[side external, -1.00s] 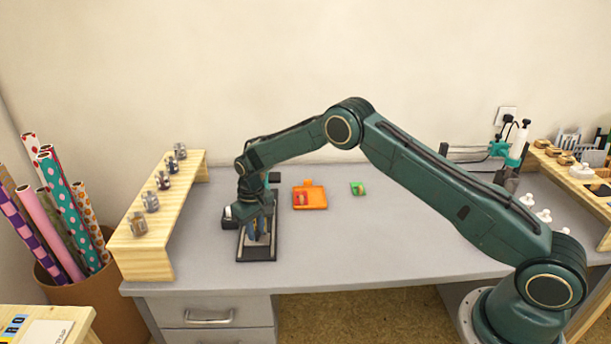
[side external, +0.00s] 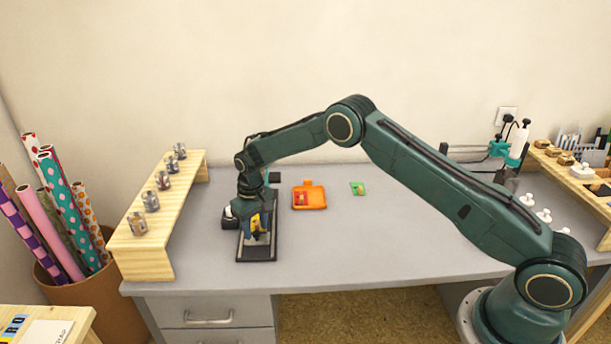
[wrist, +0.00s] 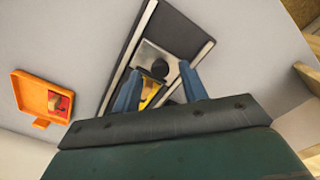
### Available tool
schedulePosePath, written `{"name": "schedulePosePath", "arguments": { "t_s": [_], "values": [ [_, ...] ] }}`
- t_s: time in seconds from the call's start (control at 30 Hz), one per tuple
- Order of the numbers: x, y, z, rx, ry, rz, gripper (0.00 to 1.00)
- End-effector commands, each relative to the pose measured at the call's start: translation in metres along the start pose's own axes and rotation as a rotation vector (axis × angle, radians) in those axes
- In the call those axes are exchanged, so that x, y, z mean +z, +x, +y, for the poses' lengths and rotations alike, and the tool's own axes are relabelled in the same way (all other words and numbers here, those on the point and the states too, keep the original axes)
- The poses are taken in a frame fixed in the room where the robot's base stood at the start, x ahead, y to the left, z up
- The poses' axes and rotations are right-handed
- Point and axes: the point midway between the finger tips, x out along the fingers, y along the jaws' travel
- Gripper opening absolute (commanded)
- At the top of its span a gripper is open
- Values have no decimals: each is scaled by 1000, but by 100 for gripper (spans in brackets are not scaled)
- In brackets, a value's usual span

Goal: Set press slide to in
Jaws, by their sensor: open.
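The press (side external: 262,253) is a black base with pale side rails, near the front left of the desk. It also shows in the wrist view (wrist: 178,36). A silver slide plate (wrist: 150,54) with a round black knob (wrist: 160,68) lies between the rails. A yellow part (wrist: 150,91) shows beside the knob, and also in the side view (side external: 254,222). My gripper (wrist: 160,78) is open above the press, its two blue fingers on either side of the knob and yellow part. Whether the fingers touch anything, I cannot tell.
A wooden shelf (side external: 152,243) with several small jars stands to the left. The desk's middle is clear.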

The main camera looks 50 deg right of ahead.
Motion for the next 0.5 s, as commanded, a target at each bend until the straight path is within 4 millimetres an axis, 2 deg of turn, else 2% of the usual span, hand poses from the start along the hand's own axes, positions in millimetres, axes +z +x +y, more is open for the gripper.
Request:
{"name": "schedulePosePath", "arguments": {
  "t_s": [0.27,0.5],
  "values": [
    [-1,-36,0,0,0,5,43],
    [-1,-78,0,0,0,5,43]
  ]
}}
